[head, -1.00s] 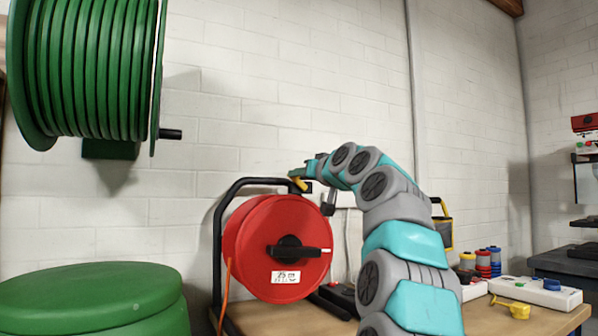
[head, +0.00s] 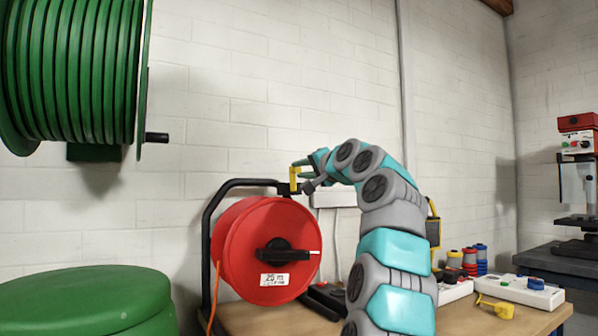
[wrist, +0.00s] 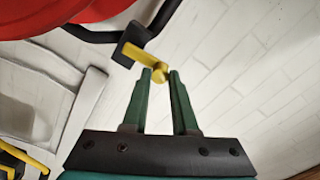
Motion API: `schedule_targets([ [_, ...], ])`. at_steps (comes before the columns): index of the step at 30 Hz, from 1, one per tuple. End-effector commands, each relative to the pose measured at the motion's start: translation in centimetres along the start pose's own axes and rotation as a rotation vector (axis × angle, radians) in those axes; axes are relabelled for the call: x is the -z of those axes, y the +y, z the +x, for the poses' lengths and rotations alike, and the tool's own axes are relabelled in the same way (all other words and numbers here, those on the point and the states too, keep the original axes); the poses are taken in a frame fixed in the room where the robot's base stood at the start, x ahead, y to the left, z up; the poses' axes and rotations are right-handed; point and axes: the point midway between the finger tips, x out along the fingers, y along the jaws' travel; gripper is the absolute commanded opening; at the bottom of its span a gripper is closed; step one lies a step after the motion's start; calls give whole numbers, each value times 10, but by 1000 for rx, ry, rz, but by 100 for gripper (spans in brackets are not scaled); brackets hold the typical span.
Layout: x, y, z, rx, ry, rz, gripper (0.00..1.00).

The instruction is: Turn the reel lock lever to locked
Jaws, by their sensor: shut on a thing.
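The red cable reel (head: 240,255) stands in a black tube frame on the workbench, and part of it shows in the wrist view (wrist: 60,15). The yellow lock lever (head: 294,181) is on a black mount at the top right of the frame. In the wrist view the lever (wrist: 150,63) runs from its black mount (wrist: 131,45) to a rounded end between my green fingertips. My gripper (wrist: 160,76) is shut on this end. In the head view my gripper (head: 303,163) reaches the lever from the right, and its fingers are partly hidden.
A green hose reel (head: 75,75) hangs on the wall at the upper left, above a green round lid (head: 80,300). A white strip (head: 335,196) is on the wall behind my arm. Spools (head: 470,260) and a yellow tool (head: 495,306) lie on the bench (head: 250,318) at right.

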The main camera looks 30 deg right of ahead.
Motion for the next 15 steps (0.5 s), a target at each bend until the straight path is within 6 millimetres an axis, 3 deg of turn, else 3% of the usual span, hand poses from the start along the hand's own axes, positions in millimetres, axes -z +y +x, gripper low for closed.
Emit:
schedule_targets([
  [15,4,2,0,0,2,92,0],
])
